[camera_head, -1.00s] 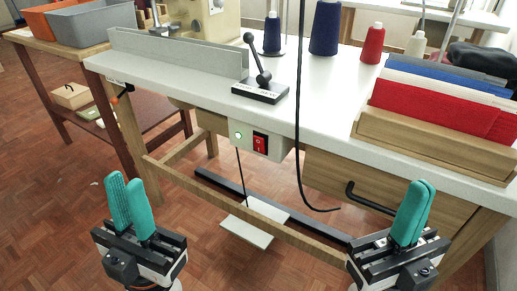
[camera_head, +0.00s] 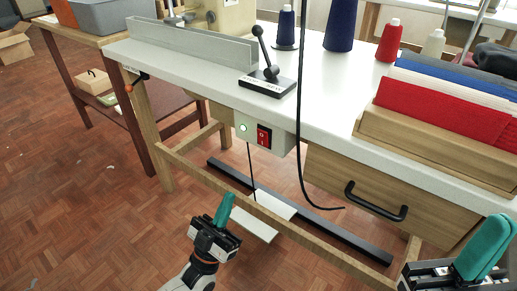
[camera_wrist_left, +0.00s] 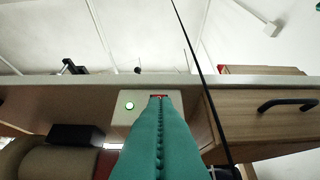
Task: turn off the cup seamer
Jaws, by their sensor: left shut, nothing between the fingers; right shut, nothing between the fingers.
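A grey switch box (camera_head: 282,141) hangs under the front edge of the sewing table. It carries a red rocker switch (camera_head: 263,136) and a lit green lamp (camera_head: 243,128). My left gripper (camera_head: 225,206) is shut and empty, below and in front of the box and apart from it in the head view. In the left wrist view its teal fingers (camera_wrist_left: 158,130) point toward the box (camera_wrist_left: 122,116) and hide most of the red switch (camera_wrist_left: 158,97); the green lamp (camera_wrist_left: 129,106) shows lit beside them. My right gripper (camera_head: 488,246) is shut and empty at the lower right.
A black cable (camera_head: 299,130) hangs just right of the box. A wooden drawer with a black handle (camera_head: 375,203) is further right. A lever on a black base (camera_head: 266,84) stands on the tabletop above. A wooden rail (camera_head: 300,231) and white pedal (camera_head: 262,212) are below.

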